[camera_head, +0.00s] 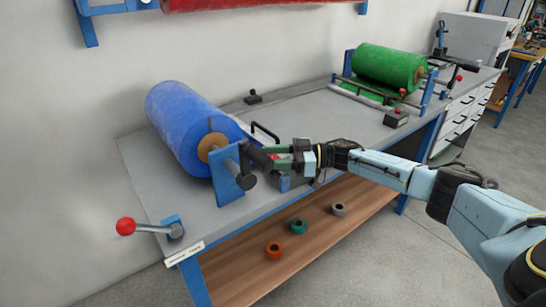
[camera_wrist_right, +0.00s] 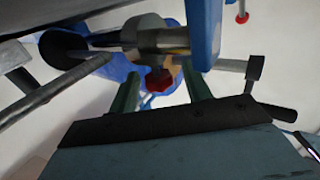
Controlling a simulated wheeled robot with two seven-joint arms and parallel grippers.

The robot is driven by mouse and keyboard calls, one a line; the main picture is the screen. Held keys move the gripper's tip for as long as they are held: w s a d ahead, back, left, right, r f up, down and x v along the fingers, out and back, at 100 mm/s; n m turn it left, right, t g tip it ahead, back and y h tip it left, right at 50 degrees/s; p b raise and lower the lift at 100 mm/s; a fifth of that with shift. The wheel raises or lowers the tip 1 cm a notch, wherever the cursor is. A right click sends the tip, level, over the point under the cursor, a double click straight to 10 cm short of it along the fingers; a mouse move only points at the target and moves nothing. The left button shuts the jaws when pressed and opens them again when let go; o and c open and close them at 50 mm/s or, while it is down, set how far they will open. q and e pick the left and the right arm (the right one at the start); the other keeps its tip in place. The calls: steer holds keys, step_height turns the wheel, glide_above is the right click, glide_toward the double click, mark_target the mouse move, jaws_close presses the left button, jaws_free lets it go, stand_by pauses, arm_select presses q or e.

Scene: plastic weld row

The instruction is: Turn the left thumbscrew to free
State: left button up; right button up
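The red thumbscrew (camera_wrist_right: 158,80) sits below a grey metal collar (camera_wrist_right: 160,38) at the blue roll's bracket. In the head view a bit of red shows between the fingers of my right gripper (camera_head: 278,156). In the right wrist view the green fingers of my right gripper (camera_wrist_right: 160,85) are apart, one on each side of the thumbscrew. A gap shows on both sides, so the gripper is open. Whether the tips reach fully around the thumbscrew I cannot tell. The blue roll (camera_head: 185,125) lies behind its blue bracket (camera_head: 228,182). My left gripper is not in view.
A lever with a red ball (camera_head: 126,226) stands at the bench's near left corner. A green roll (camera_head: 388,67) sits at the far right. The grey bench top (camera_head: 325,125) is clear in the middle. Orange, teal and grey rings lie on the wooden lower shelf (camera_head: 320,235).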

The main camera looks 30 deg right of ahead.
steer(key=v, duration=1.3)
steer(key=shift+d, duration=0.15)
steer(key=shift+f, duration=0.1)
